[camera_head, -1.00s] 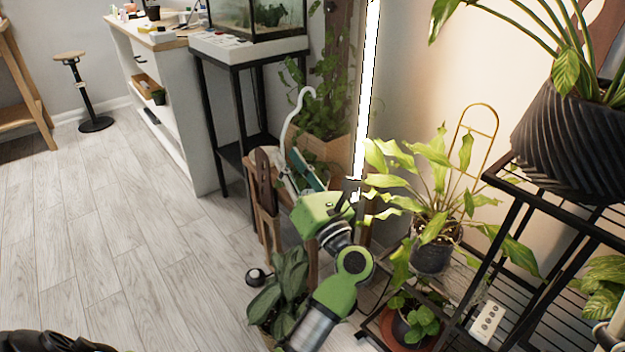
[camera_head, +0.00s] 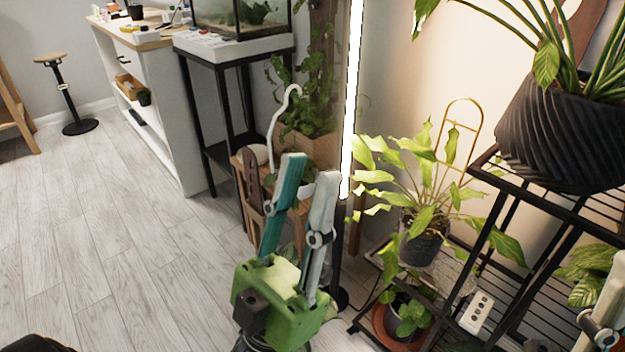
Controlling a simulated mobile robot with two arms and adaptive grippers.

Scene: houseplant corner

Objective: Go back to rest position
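My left gripper (camera_head: 309,172) is in the lower middle of the head view. Its green body is low, and its teal and grey fingers point up and away. The fingers stand apart with nothing between them, so it is open and empty. They overlap the small wooden stand (camera_head: 247,185) behind them in the picture; I see no clear contact. Part of my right gripper (camera_head: 606,318) shows at the lower right edge as a grey finger with a dark joint. The rest of it is cut off, so its opening is hidden.
A black wire shelf (camera_head: 485,165) at right holds a large black pot (camera_head: 562,130), with a leafy plant (camera_head: 425,225) beside it. A white remote (camera_head: 477,312) lies low there. A bright light tube (camera_head: 351,100) stands upright behind my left gripper. The wooden floor (camera_head: 110,240) at left is clear.

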